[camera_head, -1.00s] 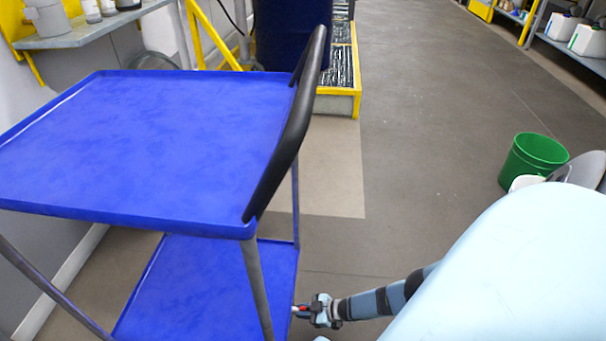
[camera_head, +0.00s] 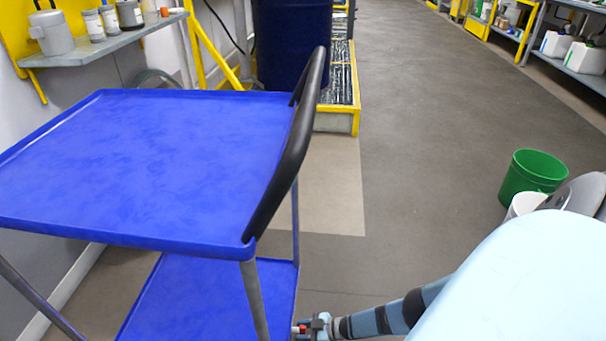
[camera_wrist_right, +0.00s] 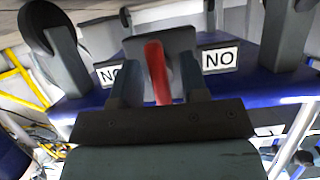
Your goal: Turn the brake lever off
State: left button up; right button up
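The red brake lever (camera_wrist_right: 157,72) shows in the right wrist view, pointing down from a grey plate between two "NO" labels. It lies between the two fingers of my right gripper (camera_wrist_right: 160,84), with a gap showing on each side. In the head view my right gripper (camera_head: 312,328) is low at the right edge of the cart's lower shelf, and a small red part (camera_head: 302,328) shows at its tip. The blue cart (camera_head: 140,160) stands at left, with a black handle (camera_head: 290,160). My left gripper is not in view.
A green bucket (camera_head: 532,175) and a white container (camera_head: 524,204) stand on the floor at right. A dark blue drum (camera_head: 290,45) stands on a yellow-edged grate (camera_head: 345,85) behind the cart.

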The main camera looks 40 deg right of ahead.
jog(key=shift+s+r, duration=0.1)
pick_arm(q)
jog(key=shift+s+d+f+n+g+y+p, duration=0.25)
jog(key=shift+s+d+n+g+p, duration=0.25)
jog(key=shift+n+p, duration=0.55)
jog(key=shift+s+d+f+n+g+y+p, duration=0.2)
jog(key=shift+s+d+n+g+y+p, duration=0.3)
jog(key=shift+p, duration=0.95)
pick_arm(e)
jog(key=v, duration=1.3)
jog(key=shift+s+d, duration=0.2)
jog(key=shift+d, duration=0.05)
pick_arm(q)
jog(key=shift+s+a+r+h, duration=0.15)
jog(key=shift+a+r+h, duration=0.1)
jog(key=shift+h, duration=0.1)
